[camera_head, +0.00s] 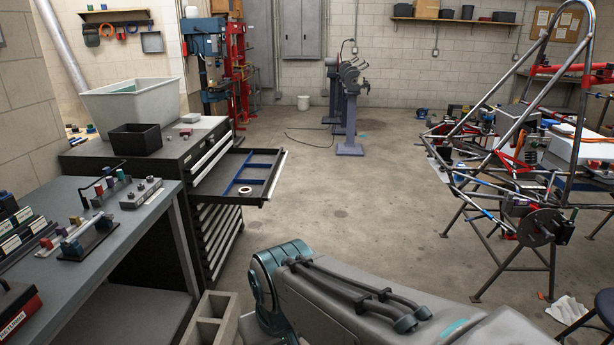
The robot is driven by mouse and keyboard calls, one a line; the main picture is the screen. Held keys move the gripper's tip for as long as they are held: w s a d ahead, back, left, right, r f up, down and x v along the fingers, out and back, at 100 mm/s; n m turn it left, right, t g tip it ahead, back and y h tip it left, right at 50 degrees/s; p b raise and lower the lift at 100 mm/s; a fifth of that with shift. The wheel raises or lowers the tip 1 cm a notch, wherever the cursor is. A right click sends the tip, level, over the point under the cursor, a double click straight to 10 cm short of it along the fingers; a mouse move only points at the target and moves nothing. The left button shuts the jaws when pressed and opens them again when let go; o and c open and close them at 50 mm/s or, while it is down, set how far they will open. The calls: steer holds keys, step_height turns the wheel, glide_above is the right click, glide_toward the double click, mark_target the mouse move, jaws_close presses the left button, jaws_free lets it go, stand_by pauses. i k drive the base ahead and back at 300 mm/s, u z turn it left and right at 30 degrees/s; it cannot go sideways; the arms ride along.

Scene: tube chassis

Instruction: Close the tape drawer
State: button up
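The tape drawer (262,172) is pulled out from the dark tool cabinet (175,148), on the left side of the head view. It is a shallow black drawer with blue dividers, and it sticks out to the right over the floor. A white roll of tape (245,191) lies in its near part. The other drawer fronts of the cabinet look shut. My arm crosses the bottom of the view, with a bent joint below and right of the drawer. My gripper is not in view.
A grey workbench (120,222) with small tools stands at the near left. A concrete block (213,318) stands low beside my arm. A tube chassis (510,165) on stands fills the right. The concrete floor (345,200) between drawer and chassis is clear.

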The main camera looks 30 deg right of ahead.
mark_target(255, 168)
steer(key=z, duration=0.7)
steer(key=i, duration=0.95)
steer(key=z, duration=0.3)
steer(key=i, duration=2.65)
steer(key=u, duration=0.55)
